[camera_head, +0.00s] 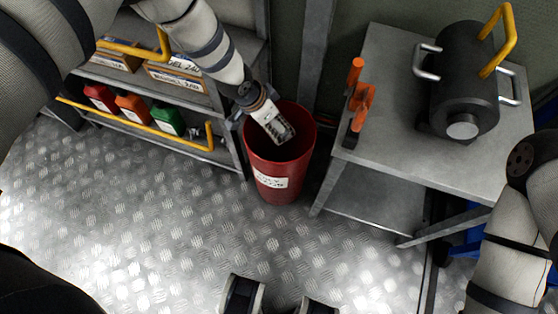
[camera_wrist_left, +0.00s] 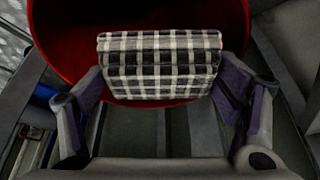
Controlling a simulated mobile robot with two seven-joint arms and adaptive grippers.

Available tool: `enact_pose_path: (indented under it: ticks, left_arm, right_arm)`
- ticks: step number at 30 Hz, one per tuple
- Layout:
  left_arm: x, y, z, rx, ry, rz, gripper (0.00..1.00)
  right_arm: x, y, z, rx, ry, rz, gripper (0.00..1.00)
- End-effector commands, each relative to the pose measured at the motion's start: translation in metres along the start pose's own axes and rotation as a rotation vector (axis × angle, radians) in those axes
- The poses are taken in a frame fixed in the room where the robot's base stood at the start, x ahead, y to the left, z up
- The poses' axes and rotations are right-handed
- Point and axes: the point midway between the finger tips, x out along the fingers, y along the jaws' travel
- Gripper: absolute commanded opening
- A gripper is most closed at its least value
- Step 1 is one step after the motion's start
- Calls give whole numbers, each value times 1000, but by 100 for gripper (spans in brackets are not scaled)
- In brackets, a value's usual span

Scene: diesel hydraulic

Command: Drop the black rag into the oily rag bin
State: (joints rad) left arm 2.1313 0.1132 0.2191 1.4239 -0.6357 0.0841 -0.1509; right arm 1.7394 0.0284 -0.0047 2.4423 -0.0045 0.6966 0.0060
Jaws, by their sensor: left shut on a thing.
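My left gripper (camera_head: 268,112) reaches down over the red oily rag bin (camera_head: 277,182) in the head view, its fingertips within the outline of the bin's open mouth. It is shut on a rag (camera_head: 284,132), which hangs over the opening. In the left wrist view the rag (camera_wrist_left: 160,66) is a folded block with black and white checks, between the two fingers (camera_wrist_left: 160,105). The bin's red rim (camera_wrist_left: 50,45) curves around behind it.
A shelf (camera_head: 190,98) with boxes and red, orange and green bottles stands left of the bin. A metal table (camera_head: 390,75) at right holds a dark cylinder (camera_head: 465,85) and an orange tool (camera_head: 358,95). The tread-plate floor (camera_head: 140,215) in front is clear.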

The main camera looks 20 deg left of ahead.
Motion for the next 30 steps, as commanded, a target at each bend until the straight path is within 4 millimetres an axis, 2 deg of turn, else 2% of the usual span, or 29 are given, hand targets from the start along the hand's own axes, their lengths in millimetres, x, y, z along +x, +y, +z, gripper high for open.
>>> enact_pose_path:
  ticks: [6,7,9,20,23,30]
  left_arm:
    - [0,-1,-1,1,3,-2,57]
    - [0,-1,-1,1,3,-2,88]
    - [0,-1,-1,1,3,-2,100]
    - [-3,-1,-1,1,2,-2,100]
    - [-18,-2,-2,3,4,-3,100]
    - [-84,-1,-2,0,4,-3,100]
  right_arm:
    - [0,0,0,0,0,0,40]
    - [0,0,0,0,0,0,40]
    - [0,0,0,0,0,0,40]
    - [0,0,0,0,0,0,40]
    - [0,0,0,0,0,0,40]
    - [0,0,0,0,0,0,40]
